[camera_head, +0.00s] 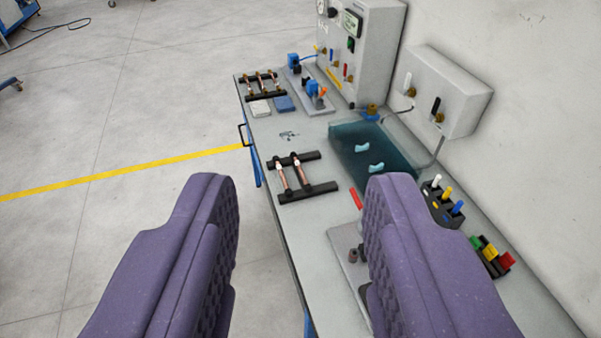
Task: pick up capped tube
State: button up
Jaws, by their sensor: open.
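Two copper tubes rest across a black rack (310,192) in the middle of the bench. The left tube (283,176) and the right tube (300,170) lie side by side with pale bands near their ends. Which of them is capped is too small to tell. More copper tubes (262,84) lie on a second black rack at the far left end of the bench. My gripper (300,225), with two purple padded fingers, is open and empty. It is in the near foreground, apart from the tubes, which show beyond the gap between the fingers.
A teal water tank (350,145) holds two light blue pieces. Blue clamps (312,90) and a grey control cabinet (360,45) stand farther back. A marker holder (445,200) and coloured blocks (490,255) are at right. A red strip (356,198) lies near the rack.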

aim_at(308, 189)
jog(key=i+j+z, duration=0.1)
jog(key=z, duration=0.45)
jog(key=i+j+z, duration=0.3)
jog(key=i+j, duration=0.15)
jog(key=j, duration=0.2)
jog(key=i+j+z, duration=0.3)
jog(key=j, duration=0.4)
jog(key=i+j, duration=0.2)
jog(key=j, duration=0.15)
jog(key=i+j, duration=0.15)
jog(key=j, duration=0.2)
jog(key=i+j, duration=0.2)
jog(key=j, duration=0.15)
jog(key=i+j, duration=0.15)
jog(key=j, duration=0.2)
jog(key=z, duration=0.05)
